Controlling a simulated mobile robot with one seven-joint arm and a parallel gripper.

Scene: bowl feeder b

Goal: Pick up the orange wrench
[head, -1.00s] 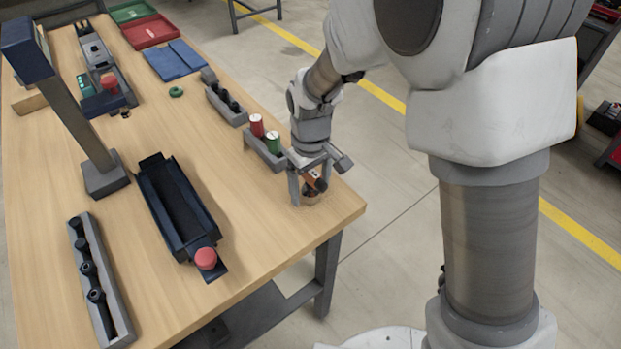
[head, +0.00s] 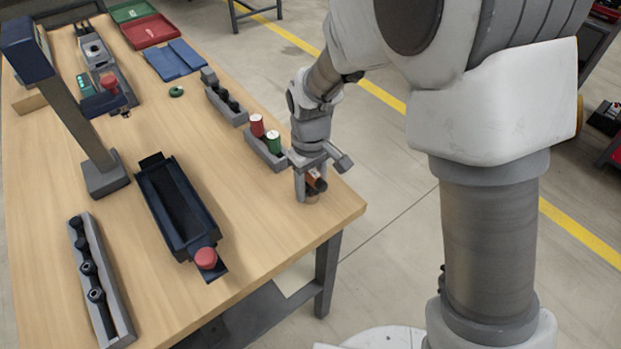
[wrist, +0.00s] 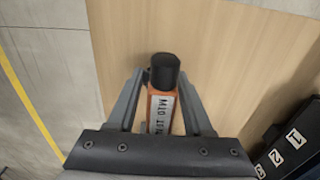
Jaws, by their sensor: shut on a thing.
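The orange wrench (wrist: 161,108) stands between my fingers in the wrist view, with a black round end and a white label partly reading "M10". In the head view only a small orange and black part of it (head: 316,180) shows beside my fingers. My gripper (head: 308,190) is at the table's right front corner, pointing down, and is shut on the wrench. In the wrist view the two fingers of my gripper (wrist: 160,95) lie on either side of it. The wrench's lower part is hidden.
A grey rack with a red and a green cylinder (head: 265,147) stands just left of my gripper. A dark tray with a red knob (head: 180,215) lies mid-table. The table edge (head: 345,222) is close by. A numbered dark rack (wrist: 285,150) shows at lower right.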

